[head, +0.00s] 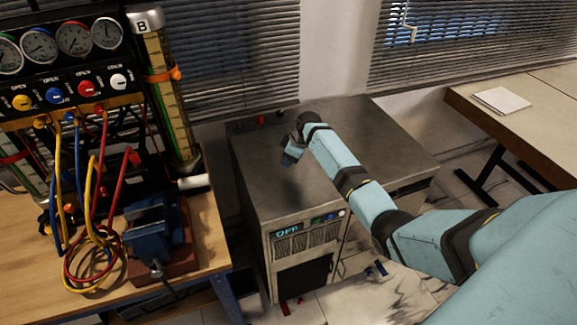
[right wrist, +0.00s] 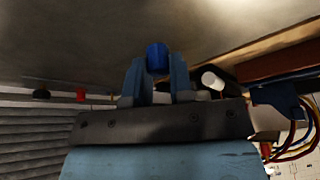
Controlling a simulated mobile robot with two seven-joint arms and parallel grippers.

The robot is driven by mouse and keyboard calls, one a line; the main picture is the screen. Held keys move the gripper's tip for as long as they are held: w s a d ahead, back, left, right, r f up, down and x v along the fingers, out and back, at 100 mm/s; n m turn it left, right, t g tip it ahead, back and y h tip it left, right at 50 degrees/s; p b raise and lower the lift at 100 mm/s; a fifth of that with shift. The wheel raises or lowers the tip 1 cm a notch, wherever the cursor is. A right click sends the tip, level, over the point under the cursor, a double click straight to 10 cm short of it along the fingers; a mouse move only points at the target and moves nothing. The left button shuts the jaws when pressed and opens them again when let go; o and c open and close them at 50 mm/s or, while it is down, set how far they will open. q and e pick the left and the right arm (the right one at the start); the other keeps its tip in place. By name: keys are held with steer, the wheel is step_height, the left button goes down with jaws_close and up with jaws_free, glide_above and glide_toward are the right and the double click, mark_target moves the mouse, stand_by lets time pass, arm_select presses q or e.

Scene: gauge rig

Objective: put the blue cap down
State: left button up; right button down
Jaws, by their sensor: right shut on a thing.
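The blue cap (right wrist: 157,57) shows in the right wrist view between the two finger tips of my right gripper (right wrist: 157,80), which is shut on it. In the head view my right gripper (head: 290,153) points down over the left part of the grey metal cabinet's top (head: 350,150). There the cap cannot be told apart from the fingers. Whether the cap touches the cabinet top is unclear. My left gripper is not in view.
A red piece (head: 262,120) stands at the cabinet's back edge. Left is a wooden bench with a blue vise (head: 150,228), hoses and a gauge panel (head: 60,45). A table with a white pad (head: 501,100) is at right. The cabinet top near my gripper is clear.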

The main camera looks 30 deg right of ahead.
mark_target(288, 173)
steer(key=shift+f, duration=1.9)
steer(key=shift+f, duration=0.15)
steer(key=c, duration=1)
jaws_free()
